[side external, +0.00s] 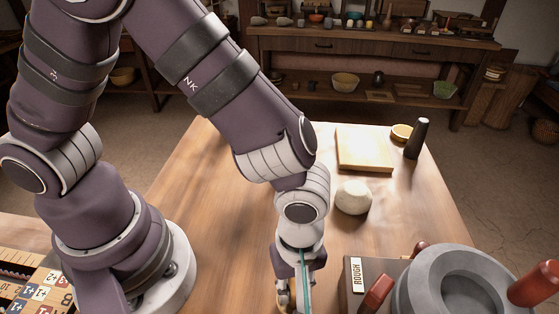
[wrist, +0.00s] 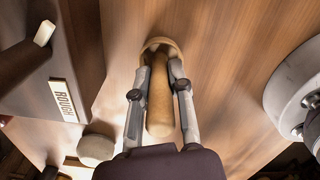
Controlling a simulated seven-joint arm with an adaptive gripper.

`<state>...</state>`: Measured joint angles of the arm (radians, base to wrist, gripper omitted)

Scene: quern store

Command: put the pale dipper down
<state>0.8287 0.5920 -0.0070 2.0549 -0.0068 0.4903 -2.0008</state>
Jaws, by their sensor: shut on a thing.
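The pale dipper (wrist: 160,108) shows in the wrist view, with a rounded tan handle and a round bowl end (wrist: 163,46) at the top. My gripper (wrist: 161,66) has its two grey fingers on either side of the dipper and is shut on it. In the side external view my gripper (side external: 291,292) points down at the bottom edge of the picture, low over the wooden table (side external: 220,235). The dipper is mostly hidden there. I cannot tell whether it touches the tabletop.
A box marked ROUGH (side external: 355,291) and a grey stone quern (side external: 405,293) with reddish handles stand right of my gripper. A pale round stone (side external: 353,198), a wooden board (side external: 364,148) and a dark cylinder (side external: 416,140) stand farther back. The table's left part is clear.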

